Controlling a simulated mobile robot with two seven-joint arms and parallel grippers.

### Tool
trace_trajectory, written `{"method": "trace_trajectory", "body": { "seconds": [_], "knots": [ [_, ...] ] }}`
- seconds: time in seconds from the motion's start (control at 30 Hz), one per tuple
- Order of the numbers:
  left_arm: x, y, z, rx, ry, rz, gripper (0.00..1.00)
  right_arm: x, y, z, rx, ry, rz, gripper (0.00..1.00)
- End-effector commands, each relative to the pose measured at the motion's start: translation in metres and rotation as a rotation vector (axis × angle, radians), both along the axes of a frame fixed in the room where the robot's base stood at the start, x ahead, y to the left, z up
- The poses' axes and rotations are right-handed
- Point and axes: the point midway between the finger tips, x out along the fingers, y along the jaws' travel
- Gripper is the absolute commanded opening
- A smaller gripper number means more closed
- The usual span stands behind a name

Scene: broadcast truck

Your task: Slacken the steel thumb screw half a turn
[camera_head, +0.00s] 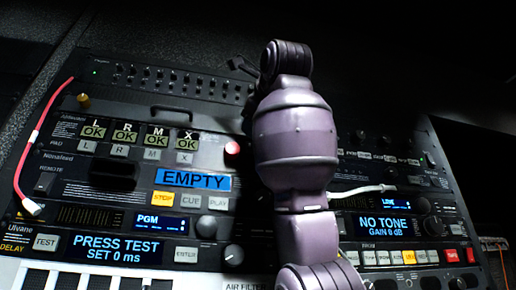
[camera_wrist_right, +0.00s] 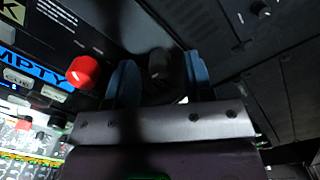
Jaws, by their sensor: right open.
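In the right wrist view my right gripper (camera_wrist_right: 160,85) is open, its two blue fingers apart. A dark grey rounded knob (camera_wrist_right: 159,63) shows between them. It looks like the steel thumb screw, but it is in shadow and I cannot tell for certain. I cannot tell whether either finger touches it. In the head view my purple arm covers the panel to the right of the red knob (camera_head: 232,148), and hides the right gripper and this spot. My left gripper is in neither view.
The red knob also shows in the wrist view (camera_wrist_right: 83,72), close left of the fingers. A brass-coloured knob (camera_head: 83,100) sits at upper left of the rack, near a red cable (camera_head: 33,140). A white cable (camera_head: 362,190) runs right of my arm. Displays and buttons crowd the panel.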

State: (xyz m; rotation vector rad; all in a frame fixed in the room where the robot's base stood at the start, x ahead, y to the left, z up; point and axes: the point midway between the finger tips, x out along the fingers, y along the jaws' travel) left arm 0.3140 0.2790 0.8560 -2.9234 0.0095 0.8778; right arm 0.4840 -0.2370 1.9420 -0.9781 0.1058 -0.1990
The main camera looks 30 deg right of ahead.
Motion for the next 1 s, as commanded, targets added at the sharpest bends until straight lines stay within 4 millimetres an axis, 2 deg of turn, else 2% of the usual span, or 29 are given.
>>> {"method": "trace_trajectory", "body": {
  "seconds": [0.07,0.1,0.4,0.73,1.0],
  "knots": [
    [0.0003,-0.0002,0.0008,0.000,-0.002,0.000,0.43,0.0000,-0.0001,-0.0002,0.000,0.000,0.000,0.48],
    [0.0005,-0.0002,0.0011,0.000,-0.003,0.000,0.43,0.0000,-0.0001,-0.0002,0.000,0.001,-0.001,0.45],
    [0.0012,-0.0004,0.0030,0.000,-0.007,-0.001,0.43,-0.0001,0.0000,-0.0001,0.000,0.001,0.000,0.00],
    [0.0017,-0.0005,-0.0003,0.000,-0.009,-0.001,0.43,-0.0003,0.0005,-0.0010,-0.044,0.014,0.001,0.00],
    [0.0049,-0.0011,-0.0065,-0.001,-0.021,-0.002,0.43,-0.0004,0.0012,-0.0019,-0.211,0.056,0.002,0.00]
  ]
}}
